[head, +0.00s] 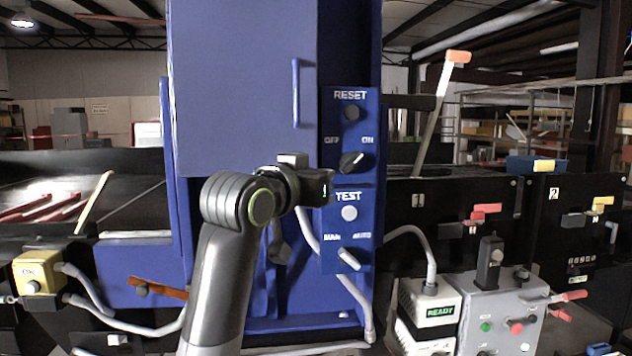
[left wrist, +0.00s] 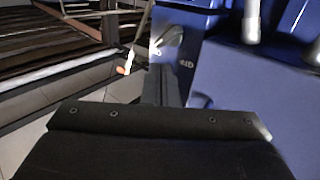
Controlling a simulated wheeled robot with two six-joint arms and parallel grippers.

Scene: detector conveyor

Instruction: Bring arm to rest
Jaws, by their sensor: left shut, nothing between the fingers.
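My left arm rises from the bottom centre of the head view. Its gripper (head: 326,188) is in front of the blue control panel (head: 330,262), close to the TEST button (head: 349,213), and looks empty; whether it touches the panel I cannot tell. The shut fingers also show in the left wrist view (left wrist: 165,88), pointing at a blue surface with small lettering (left wrist: 187,63). The OFF/ON knob (head: 352,161) is above right of the gripper. The MAN/AUTO switch (head: 348,259) is below it, with its handle slanted. My right gripper is not in view.
A tall blue cabinet (head: 235,90) fills the centre. A READY box (head: 440,312) and a grey control box (head: 500,305) with red levers stand at the lower right. A yellow box (head: 38,272) with cables is at the left. A long orange-tipped lever (head: 441,110) leans at the upper right.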

